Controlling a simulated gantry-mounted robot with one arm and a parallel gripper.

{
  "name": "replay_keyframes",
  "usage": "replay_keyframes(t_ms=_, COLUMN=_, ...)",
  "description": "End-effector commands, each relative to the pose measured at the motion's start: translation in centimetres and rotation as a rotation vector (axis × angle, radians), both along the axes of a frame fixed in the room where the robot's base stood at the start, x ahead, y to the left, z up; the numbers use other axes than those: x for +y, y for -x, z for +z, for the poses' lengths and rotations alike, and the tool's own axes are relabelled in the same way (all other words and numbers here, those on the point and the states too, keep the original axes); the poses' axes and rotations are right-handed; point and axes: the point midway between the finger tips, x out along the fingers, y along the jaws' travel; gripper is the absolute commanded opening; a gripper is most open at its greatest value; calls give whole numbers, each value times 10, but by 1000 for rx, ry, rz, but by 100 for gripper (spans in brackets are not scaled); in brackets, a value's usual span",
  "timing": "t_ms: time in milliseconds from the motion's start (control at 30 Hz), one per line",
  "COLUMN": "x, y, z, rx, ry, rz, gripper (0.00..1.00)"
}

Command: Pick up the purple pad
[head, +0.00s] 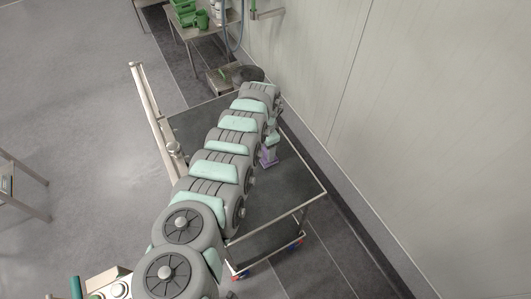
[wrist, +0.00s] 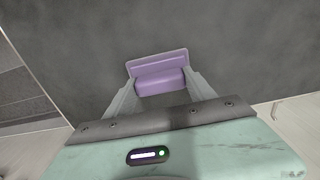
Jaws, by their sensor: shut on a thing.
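The purple pad (wrist: 160,80) sits between the two fingers of my gripper (wrist: 162,92) in the wrist view. It has a thin flat plate with a thicker block on the near side. The fingers press on its left and right ends, so my gripper is shut on it. In the head view the purple pad (head: 268,157) shows as a small patch beside the end of my arm, over the dark cart top (head: 285,190). My arm hides most of the gripper there. I cannot tell whether the pad touches the cart top.
The cart has a lower shelf and wheels. A pale wall (head: 400,120) runs close along its right. Metal rails (head: 150,110) stand at its left. Green containers (head: 188,14) sit on a table at the back. Grey floor lies open at left.

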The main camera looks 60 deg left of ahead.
Motion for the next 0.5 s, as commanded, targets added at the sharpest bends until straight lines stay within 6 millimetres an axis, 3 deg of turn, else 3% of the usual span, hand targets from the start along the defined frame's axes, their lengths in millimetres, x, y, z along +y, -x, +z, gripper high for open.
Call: replay_keyframes(t_ms=500, x=1, y=0, z=11, rx=-1, ry=-1, rz=0, gripper=23)
